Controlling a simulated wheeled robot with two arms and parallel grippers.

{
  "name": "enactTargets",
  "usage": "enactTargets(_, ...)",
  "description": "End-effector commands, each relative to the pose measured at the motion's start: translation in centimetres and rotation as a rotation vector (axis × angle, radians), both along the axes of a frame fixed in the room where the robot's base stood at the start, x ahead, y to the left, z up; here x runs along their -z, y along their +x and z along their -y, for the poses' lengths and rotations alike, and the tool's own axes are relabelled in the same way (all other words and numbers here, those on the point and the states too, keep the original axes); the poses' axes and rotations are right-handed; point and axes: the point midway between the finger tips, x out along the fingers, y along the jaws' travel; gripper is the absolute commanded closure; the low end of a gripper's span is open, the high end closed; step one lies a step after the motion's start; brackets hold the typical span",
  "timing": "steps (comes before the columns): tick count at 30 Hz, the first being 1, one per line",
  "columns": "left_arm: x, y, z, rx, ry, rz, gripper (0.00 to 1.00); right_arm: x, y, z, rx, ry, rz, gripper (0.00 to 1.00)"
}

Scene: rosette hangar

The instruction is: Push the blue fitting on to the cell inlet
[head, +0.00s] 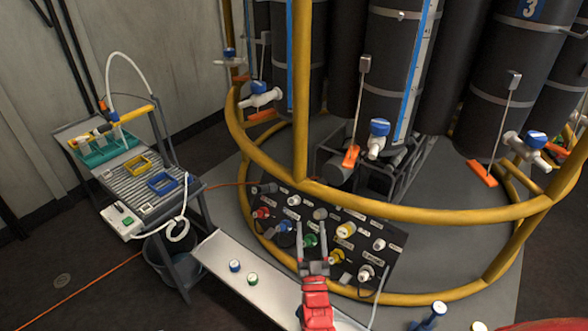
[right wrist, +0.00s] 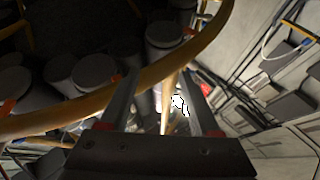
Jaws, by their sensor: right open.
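My right gripper (head: 312,228) comes up from the bottom of the head view, open and in front of the black connector panel (head: 375,268). A green connector on the panel (head: 311,241) shows between its fingers; I cannot tell whether they touch it. A blue connector (head: 284,227) sits on the panel. The panel labels are too small to read, so I cannot tell which port is the cell inlet. In the right wrist view the open fingers (right wrist: 162,82) hold nothing.
A yellow tube rail (head: 400,215) curves above the panel, around black cylinders with blue-handled valves (head: 379,128). A cart (head: 192,187) with blue and yellow frames stands left, a bucket (head: 160,262) under it.

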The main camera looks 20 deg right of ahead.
Motion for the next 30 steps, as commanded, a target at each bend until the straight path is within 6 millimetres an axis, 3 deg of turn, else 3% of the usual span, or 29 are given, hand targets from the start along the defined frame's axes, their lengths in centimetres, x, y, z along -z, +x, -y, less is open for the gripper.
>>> enactTargets(5,0.5,0.0,0.0,0.000,0.000,0.000,0.50,6.1,6.4,-0.9,-0.034,0.059,-0.258,0.36)
enactTargets(9,0.5,0.0,0.0,0.000,0.000,0.000,0.50,10.7,10.9,-3.2,-0.107,0.088,-0.495,0.36)
enactTargets(12,0.5,0.0,0.0,0.000,0.000,0.000,0.50,14.0,13.3,-5.9,-0.192,0.086,-0.698,0.36)
enactTargets(15,0.5,0.0,0.0,0.000,0.000,0.000,0.50,17.4,14.0,-9.1,-0.308,0.042,-0.939,0.36)
enactTargets(17,0.5,0.0,0.0,0.000,0.000,0.000,0.50,19.1,13.4,-10.6,-0.378,-0.007,-1.086,0.36)
enactTargets(20,0.5,0.0,0.0,0.000,0.000,0.000,0.50,21.5,10.4,-11.9,-0.482,-0.124,-1.336,0.36)
enactTargets(24,0.5,0.0,0.0,0.000,0.000,0.000,0.50,23.8,4.0,-10.0,-0.569,-0.317,-1.662,0.36)
enactTargets(30,0.5,0.0,0.0,0.000,0.000,0.000,0.50,24.5,-2.3,-5.9,-0.592,-0.483,-1.928,0.36)
